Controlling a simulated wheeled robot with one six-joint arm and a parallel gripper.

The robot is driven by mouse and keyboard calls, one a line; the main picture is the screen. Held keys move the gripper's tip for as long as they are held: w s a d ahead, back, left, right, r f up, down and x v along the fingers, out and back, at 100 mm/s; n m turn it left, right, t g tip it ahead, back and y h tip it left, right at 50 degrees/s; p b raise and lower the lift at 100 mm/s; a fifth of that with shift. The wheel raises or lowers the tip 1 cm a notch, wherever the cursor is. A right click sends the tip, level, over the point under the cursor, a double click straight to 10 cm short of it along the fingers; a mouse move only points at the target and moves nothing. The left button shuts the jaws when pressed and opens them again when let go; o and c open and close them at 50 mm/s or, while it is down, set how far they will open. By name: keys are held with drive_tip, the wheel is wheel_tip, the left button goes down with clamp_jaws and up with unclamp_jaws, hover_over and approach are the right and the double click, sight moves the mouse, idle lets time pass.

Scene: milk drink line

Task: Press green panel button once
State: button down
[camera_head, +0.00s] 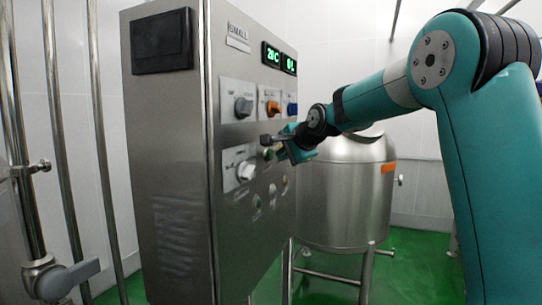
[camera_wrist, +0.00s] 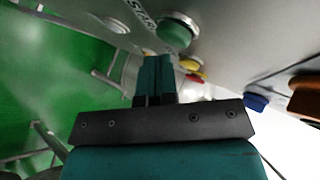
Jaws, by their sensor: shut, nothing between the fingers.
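The green button (camera_wrist: 176,30) is a round cap in a pale ring on the steel panel, at the top of the wrist view. In the head view a small green button (camera_head: 268,154) shows beside my gripper, partly covered. My gripper (camera_wrist: 156,62) is shut and empty, with its teal fingers together. In the wrist view the fingertips are just below the green button, with a visible gap in the picture; I cannot tell whether they touch the panel. In the head view my gripper (camera_head: 284,145) is close to the front of the control panel (camera_head: 230,155).
Red (camera_wrist: 196,78) and yellow (camera_wrist: 186,67) buttons lie close to the fingers. A blue knob (camera_wrist: 256,102) and an orange knob (camera_head: 272,107) are on the same panel. A steel tank (camera_head: 345,200) stands behind.

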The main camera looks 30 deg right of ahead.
drive_tip(key=shift+w+a, duration=0.35)
drive_tip(key=shift+w, duration=0.1)
idle(0.8)
drive_tip(key=shift+s+d, duration=0.1)
drive_tip(key=shift+s, duration=0.05)
drive_tip(key=shift+s+d, duration=0.45)
drive_tip(key=shift+s, duration=0.1)
drive_tip(key=shift+s+d+b, duration=0.3)
drive_tip(key=shift+s+d, duration=0.5)
drive_tip(key=shift+s, duration=0.2)
drive_tip(key=shift+s+d+b, duration=0.25)
drive_tip(key=shift+s+d, duration=0.5)
drive_tip(key=shift+s, duration=0.25)
